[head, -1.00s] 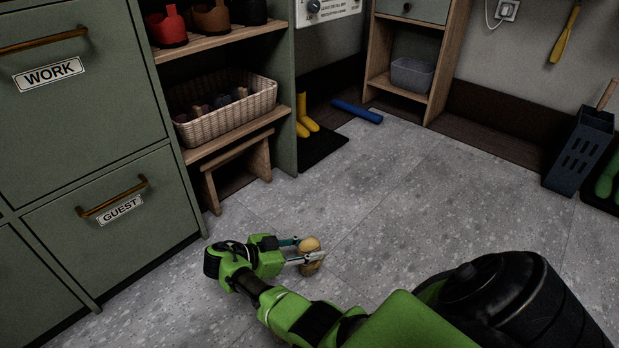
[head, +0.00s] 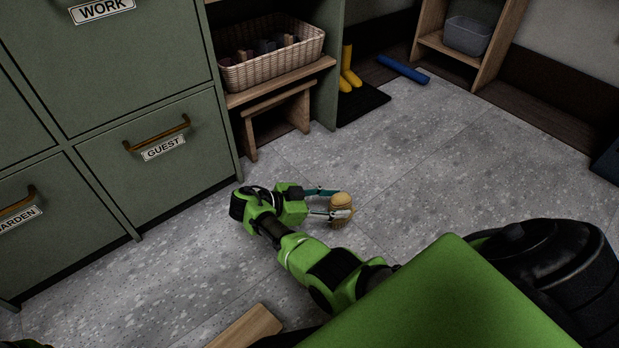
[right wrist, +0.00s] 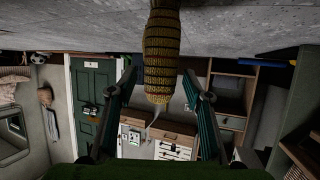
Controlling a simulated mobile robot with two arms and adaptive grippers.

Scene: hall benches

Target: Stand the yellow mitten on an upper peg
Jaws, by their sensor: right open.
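The yellow mitten (head: 342,201) shows small at my right gripper's tips in the head view, low over the grey floor. In the right wrist view it is a knitted yellow and brown striped shape (right wrist: 162,52), coming down from the top edge between the fingers, with a thin pale strand at its lower end. My right gripper (head: 332,203) is open, with its two fingers on either side of the mitten. I cannot tell whether they touch it. My left gripper is not in view. No upper peg can be made out clearly.
Green drawers labelled GUEST (head: 155,160) stand at the left. A wicker basket (head: 270,62) sits on a shelf above a small wooden stool (head: 282,112). Yellow boots (head: 349,70) stand on a black mat (head: 362,103). A wooden board (head: 247,328) shows at the bottom. Floor right of the gripper is clear.

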